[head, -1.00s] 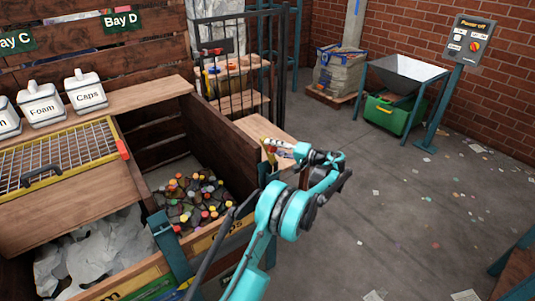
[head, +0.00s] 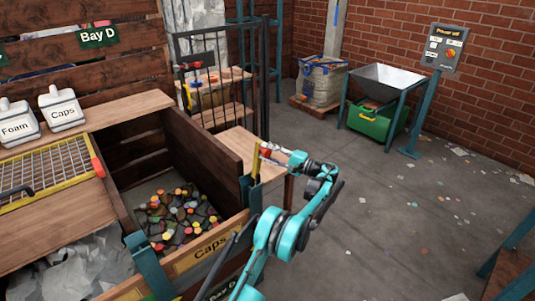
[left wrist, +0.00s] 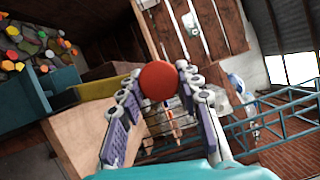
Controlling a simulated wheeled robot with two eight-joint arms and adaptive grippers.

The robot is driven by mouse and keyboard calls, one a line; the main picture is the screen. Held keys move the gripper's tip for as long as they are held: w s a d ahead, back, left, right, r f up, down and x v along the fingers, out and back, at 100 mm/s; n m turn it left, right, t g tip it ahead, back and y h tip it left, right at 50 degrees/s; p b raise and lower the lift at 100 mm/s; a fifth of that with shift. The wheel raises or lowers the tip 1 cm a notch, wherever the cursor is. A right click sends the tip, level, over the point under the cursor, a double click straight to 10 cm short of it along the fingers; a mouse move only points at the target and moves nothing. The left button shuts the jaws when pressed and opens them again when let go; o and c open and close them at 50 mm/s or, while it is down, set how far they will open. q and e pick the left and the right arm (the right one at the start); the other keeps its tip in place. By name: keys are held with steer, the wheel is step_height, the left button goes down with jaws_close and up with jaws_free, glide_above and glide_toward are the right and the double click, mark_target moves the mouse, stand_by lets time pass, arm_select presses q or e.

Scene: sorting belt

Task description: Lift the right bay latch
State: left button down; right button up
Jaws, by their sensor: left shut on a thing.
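The right bay latch (head: 256,163) is a yellow lever at the right front corner of the Caps bay, beside a teal bracket (head: 250,191). It stands roughly upright in the head view. Its red ball knob (left wrist: 159,80) sits between my left gripper's fingertips in the left wrist view. My left gripper (head: 271,151) is shut on this knob from the right side, with both purple-padded fingers (left wrist: 158,88) against it. The gripper partly hides the knob in the head view. My right gripper is not in view.
Bottle caps (head: 180,212) lie inside. A second teal bracket (head: 148,262) is at the board's left end. A dark barred gate (head: 222,80) stands behind. The floor at the right is mostly clear, with scattered scraps.

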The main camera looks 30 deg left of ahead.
arm_select(q)
steer(key=c, duration=1)
jaws_free()
steer(key=d, duration=0.8)
steer(key=d+f, duration=0.1)
steer(key=d, duration=0.3)
